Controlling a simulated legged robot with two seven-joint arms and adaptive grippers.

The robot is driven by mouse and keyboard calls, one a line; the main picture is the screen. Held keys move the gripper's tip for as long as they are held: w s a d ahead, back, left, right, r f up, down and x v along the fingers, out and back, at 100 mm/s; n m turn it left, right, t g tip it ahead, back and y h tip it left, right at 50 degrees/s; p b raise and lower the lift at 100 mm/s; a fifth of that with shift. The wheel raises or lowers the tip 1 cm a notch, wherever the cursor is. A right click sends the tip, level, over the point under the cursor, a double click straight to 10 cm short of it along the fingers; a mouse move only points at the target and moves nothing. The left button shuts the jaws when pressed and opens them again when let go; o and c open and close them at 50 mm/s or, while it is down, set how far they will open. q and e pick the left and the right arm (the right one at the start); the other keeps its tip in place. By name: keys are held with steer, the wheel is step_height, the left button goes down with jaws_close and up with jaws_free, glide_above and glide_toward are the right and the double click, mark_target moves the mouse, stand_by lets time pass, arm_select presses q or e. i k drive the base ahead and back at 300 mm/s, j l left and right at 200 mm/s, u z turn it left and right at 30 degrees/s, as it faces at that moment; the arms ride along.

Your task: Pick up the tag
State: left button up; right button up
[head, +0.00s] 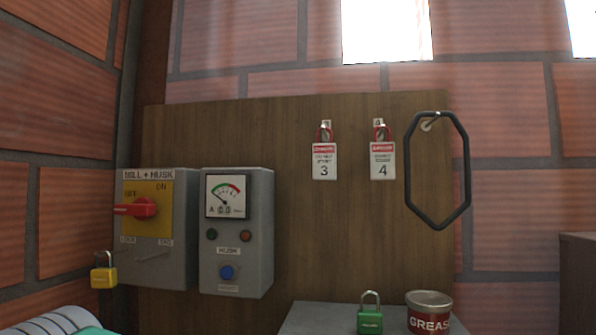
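Two white danger tags with red headers hang from pegs on the brown wooden board. The tag numbered 3 (324,163) is on the left and the tag numbered 4 (382,161) is on the right. Each has a red loop at its top. They hang upright and apart from each other.
A black hexagonal ring (409,180) hangs right of tag 4. A switch box (180,262) with a red handle and a gauge box (262,230) are at left. A yellow padlock (104,277) hangs there. A green padlock (370,321) and grease tin (429,310) stand on a grey surface (318,317).

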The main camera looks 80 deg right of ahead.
mark_target(324, 155)
steer(key=z, duration=0.45)
steer(key=i+z, duration=0.1)
steer(key=z, duration=0.4)
steer(key=j+z, duration=0.1)
steer(key=z, duration=0.35)
steer(key=i+z, duration=0.1)
steer(key=z, duration=0.4)
steer(key=j+z, duration=0.15)
steer(key=z, duration=0.8)
steer(key=i+j, duration=0.05)
steer(key=j, duration=0.05)
